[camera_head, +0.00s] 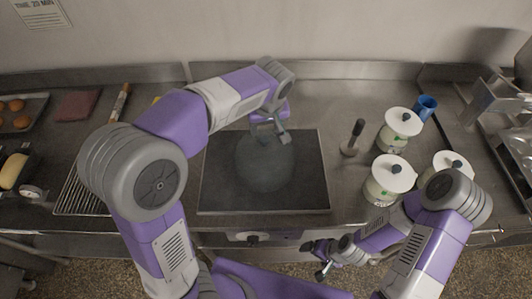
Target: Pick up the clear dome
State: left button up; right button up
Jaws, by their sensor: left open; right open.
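The clear dome (264,165) stands on a dark square plate (315,190) in the middle of the counter. It is see-through and shows as a faint rounded shape. My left gripper (272,135) is open at the top of the dome, pointing down. Its fingers overlap the dome's upper part in the picture; I cannot tell whether they touch it. My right gripper (320,262) is open and empty, low in front of the counter's front edge, away from the dome.
White lidded pots (388,178) stand on the right, with a blue cup (425,107) behind. A dark-handled tool (353,137) stands right of the plate. A wire rack (80,195) and a tray of round buns (18,113) lie left. Behind the plate the counter is clear.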

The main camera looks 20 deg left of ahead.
aim_at(265, 140)
pick_arm(q)
jog(key=shift+s+a+f, duration=0.1)
jog(key=shift+s+f, duration=0.1)
jog(key=shift+f, duration=0.7)
jog(key=x, duration=0.2)
jog(key=b+x, duration=0.1)
jog(key=x, duration=0.2)
jog(key=shift+s+d+f, duration=0.15)
jog(key=shift+s+d, duration=0.05)
jog(key=shift+c, duration=0.5)
grip_shut()
